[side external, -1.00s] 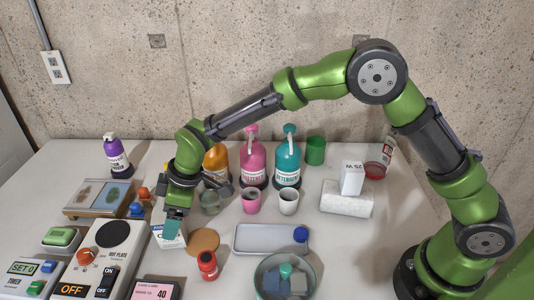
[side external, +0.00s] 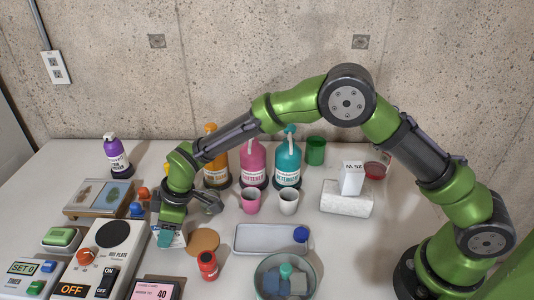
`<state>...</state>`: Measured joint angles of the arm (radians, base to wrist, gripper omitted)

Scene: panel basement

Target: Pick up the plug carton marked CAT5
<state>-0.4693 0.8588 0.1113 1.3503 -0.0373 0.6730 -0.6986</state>
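A small white carton (side external: 180,241) stands on the table at the left of centre, just right of the hot plate. Dark print shows on it, but I cannot read it as CAT5. My gripper (side external: 166,238) points down at this carton, with its teal fingertip over the carton's left part. The fingers hide much of the carton. I cannot tell whether they are apart or closed on it.
A hot plate (side external: 112,250) is close to the left. Bottles (side external: 253,165) and cups (side external: 288,202) stand behind. The front right table is clear.

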